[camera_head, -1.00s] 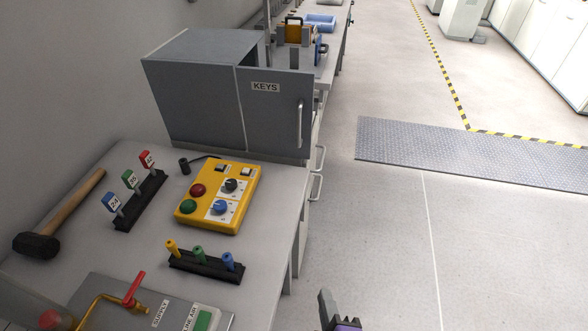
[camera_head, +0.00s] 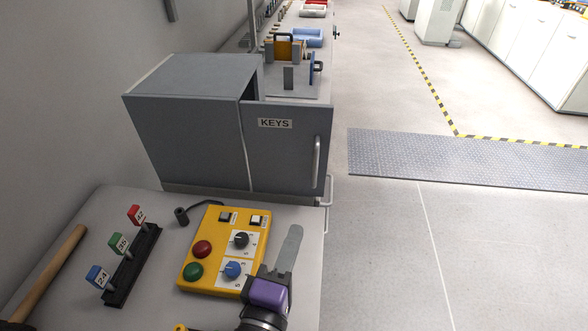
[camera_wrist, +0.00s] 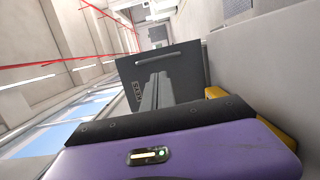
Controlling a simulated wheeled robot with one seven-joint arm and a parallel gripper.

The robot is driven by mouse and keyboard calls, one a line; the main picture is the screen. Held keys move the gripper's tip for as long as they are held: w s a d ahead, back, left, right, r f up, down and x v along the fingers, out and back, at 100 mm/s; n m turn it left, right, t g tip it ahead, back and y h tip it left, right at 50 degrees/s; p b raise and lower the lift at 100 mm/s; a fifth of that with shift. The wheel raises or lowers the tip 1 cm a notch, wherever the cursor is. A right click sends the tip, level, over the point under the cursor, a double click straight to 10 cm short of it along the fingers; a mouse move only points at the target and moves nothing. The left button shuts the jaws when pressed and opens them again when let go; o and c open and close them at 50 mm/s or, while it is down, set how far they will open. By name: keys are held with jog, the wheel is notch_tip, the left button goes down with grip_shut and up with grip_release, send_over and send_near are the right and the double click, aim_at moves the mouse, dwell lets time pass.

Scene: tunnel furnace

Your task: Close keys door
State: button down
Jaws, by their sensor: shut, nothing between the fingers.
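The grey keys door (camera_head: 287,155), with a KEYS label and a vertical handle (camera_head: 316,162), stands open from the grey cabinet (camera_head: 190,125). It sticks out to the right past the cabinet body, its labelled face towards me. My gripper (camera_head: 293,232) is shut and empty, over the bench's right side beside the yellow control box, with its fingers pointing towards the door. In the wrist view the shut fingers (camera_wrist: 156,92) point at the door (camera_wrist: 180,68), whose handle and label show there. I cannot tell exactly how far the fingertips are from the door. The cabinet's inside is hidden.
The yellow control box (camera_head: 215,250) lies close left of my gripper. A rack with numbered tags (camera_head: 132,265) and a wooden hammer handle (camera_head: 50,270) lie further left. Open floor (camera_head: 410,250) lies right of the bench, with a grey floor mat (camera_head: 470,158).

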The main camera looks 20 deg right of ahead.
aim_at(316, 172)
jog(key=p+x, duration=0.2)
jog(key=x, duration=1.2)
jog(key=shift+w+a+r, duration=0.1)
jog(key=shift+w+r, duration=0.05)
jog(key=shift+w, duration=0.15)
